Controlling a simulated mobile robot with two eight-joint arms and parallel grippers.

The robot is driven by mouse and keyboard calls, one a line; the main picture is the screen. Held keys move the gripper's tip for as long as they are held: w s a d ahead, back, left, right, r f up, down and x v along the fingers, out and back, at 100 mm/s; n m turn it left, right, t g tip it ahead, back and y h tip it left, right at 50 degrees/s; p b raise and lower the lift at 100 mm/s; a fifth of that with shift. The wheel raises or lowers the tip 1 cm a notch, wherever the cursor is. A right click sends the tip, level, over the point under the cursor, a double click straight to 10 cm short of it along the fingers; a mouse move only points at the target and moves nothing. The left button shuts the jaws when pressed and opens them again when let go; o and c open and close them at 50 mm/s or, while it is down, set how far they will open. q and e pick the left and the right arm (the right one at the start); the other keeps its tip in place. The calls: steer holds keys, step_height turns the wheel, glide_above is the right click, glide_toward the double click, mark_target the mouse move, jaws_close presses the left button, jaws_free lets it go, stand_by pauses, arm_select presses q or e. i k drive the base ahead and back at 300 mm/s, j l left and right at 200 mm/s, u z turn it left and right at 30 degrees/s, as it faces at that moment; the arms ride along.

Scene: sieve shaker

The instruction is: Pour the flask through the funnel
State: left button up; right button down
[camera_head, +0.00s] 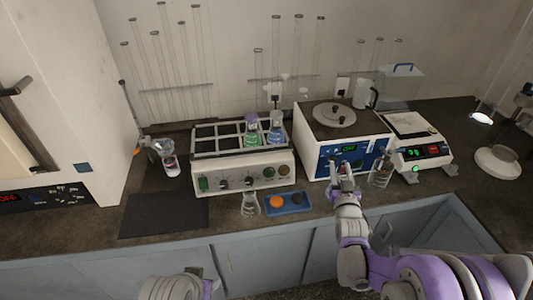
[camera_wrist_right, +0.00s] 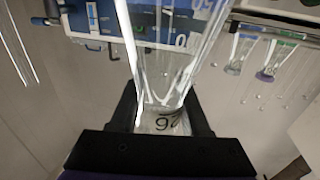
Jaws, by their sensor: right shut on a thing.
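My right gripper (camera_head: 342,172) is in front of the white and blue machine. In the right wrist view my right gripper (camera_wrist_right: 162,108) is shut on a clear glass flask (camera_wrist_right: 163,88) with dark markings that read upside down. I cannot tell whether it holds any liquid. At the far left of the counter, a clear funnel (camera_head: 161,147) appears to sit above a small glass vessel (camera_head: 171,166). The held flask is well to the right of the funnel, apart from it. My left gripper is out of view.
A shaker bath (camera_head: 243,178) with flasks in its rack stands between. A small flask (camera_head: 250,204) and a blue tray (camera_head: 289,206) sit in front of it. A bottle (camera_head: 381,172) and a balance (camera_head: 424,152) are at right. A dark mat (camera_head: 163,215) lies clear at left.

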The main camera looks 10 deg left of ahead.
mark_target(168, 144)
steer(key=k, duration=0.4)
steer(key=k+u, duration=0.15)
steer(key=u, duration=0.15)
steer(key=k+u, duration=0.1)
steer(key=u, duration=0.2)
steer(key=i+j+u, duration=0.1)
steer(key=u, duration=0.3)
steer(key=j+u, duration=0.1)
steer(key=u, duration=0.3)
steer(key=i+j, duration=0.1)
steer(key=i, duration=0.3)
steer(key=i+j, duration=0.15)
steer(key=i, duration=0.3)
steer(key=i+l, duration=0.35)
steer(key=i, duration=0.2)
